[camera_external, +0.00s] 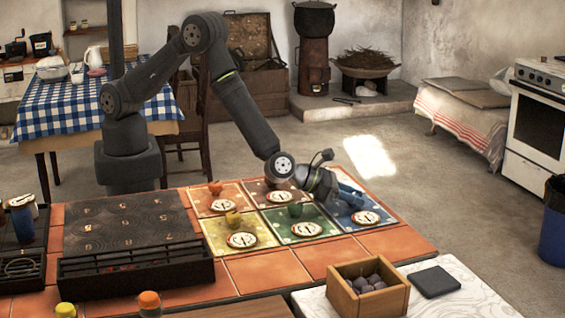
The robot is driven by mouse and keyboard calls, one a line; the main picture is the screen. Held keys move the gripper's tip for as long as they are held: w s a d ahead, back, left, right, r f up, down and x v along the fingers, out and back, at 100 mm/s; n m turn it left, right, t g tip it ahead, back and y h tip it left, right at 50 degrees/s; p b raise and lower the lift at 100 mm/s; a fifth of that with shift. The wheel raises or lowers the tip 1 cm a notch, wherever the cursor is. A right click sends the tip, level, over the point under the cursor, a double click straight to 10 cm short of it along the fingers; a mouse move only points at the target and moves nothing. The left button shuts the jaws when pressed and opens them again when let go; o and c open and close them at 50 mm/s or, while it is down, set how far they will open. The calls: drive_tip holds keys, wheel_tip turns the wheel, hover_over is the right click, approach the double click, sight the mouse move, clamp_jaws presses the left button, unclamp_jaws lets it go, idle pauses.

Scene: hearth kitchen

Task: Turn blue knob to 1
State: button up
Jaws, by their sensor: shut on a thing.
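The blue panel (341,221) lies at the right end of a group of coloured panels on the tiled counter. A round white dial with dark marks (366,217) sits at its front. My gripper (350,196) reaches down over the back part of this panel, tilted, with its fingers low at the panel. It is shut on the blue knob, which the fingers mostly hide. The knob's pointing direction and the number it stands at are too small and covered to tell.
The green panel with a green knob (295,210) is just left. A yellow knob (233,218) and a red-orange knob (215,188) stand further left. A wooden box of dark round things (345,299) and a dark square pad (434,282) are in front.

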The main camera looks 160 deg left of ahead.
drive_tip(key=n+g, duration=0.3)
drive_tip(key=g, duration=0.1)
drive_tip(key=shift+w+n+y, duration=0.1)
drive_tip(key=shift+n+y, duration=0.3)
drive_tip(key=shift+n+g+h, duration=0.4)
drive_tip(key=shift+n+g, duration=1.7)
drive_tip(key=shift+g, duration=0.8)
drive_tip(key=shift+r, duration=0.1)
drive_tip(key=o, duration=1)
drive_tip(key=shift+c, duration=0.2)
drive_tip(key=v, duration=1.7)
drive_tip(key=shift+d+r, duration=0.15)
drive_tip(key=shift+r, duration=0.05)
